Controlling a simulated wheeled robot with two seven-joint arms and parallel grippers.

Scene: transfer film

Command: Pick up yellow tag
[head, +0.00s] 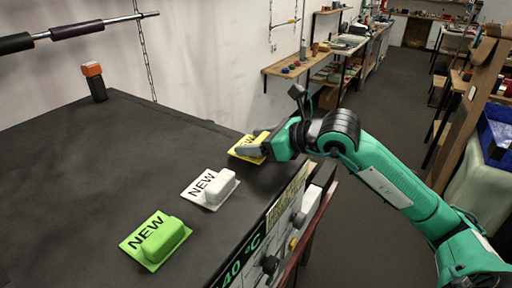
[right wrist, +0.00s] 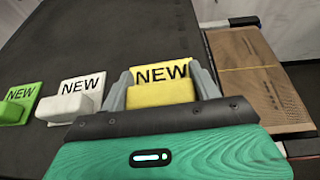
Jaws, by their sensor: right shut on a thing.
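The yellow tag (head: 246,149) carries the word NEW and lies at the far end of a row of tags on the dark table top. In the right wrist view the yellow tag (right wrist: 162,73) sits between the two fingers of my right gripper (right wrist: 163,88), which is shut on its raised block. In the head view my right gripper (head: 262,146) reaches in from the right and covers part of the tag. I cannot tell whether the tag is lifted off the surface. My left gripper is not in view.
A white tag (head: 210,188) and a green tag (head: 155,240) lie nearer on the dark table (head: 90,190). An orange and black object (head: 95,81) stands at its far left corner. A control panel with knobs (head: 285,235) runs along the right edge.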

